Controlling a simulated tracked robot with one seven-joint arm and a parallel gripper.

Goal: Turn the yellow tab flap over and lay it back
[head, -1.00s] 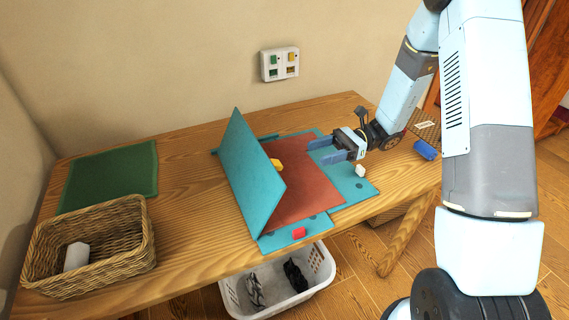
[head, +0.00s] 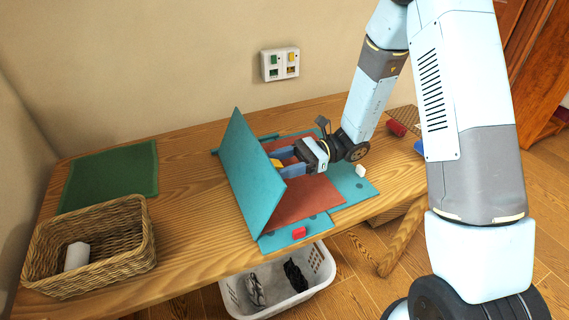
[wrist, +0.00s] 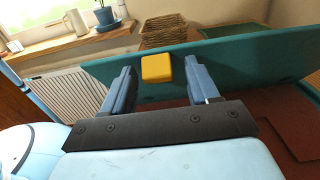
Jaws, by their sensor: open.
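The teal flap (head: 250,172) stands raised and tilted at the left side of the reddish-brown panel (head: 316,196) of a teal board on the table. Its yellow tab (head: 277,163) is on the side facing my gripper. In the wrist view the yellow tab (wrist: 160,67) lies between the two fingers, near their tips, with the flap (wrist: 225,62) behind it. My gripper (head: 282,157) is open, with blue fingers on either side of the tab. Gaps show between the tab and both fingers in the wrist view.
A red tab (head: 299,233) and a white tab (head: 361,171) sit on the board's other edges. A wicker basket (head: 140,240) and green mat (head: 108,180) are at the left. A white laundry basket (head: 320,272) stands below the table. Bare tabletop lies left of the flap.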

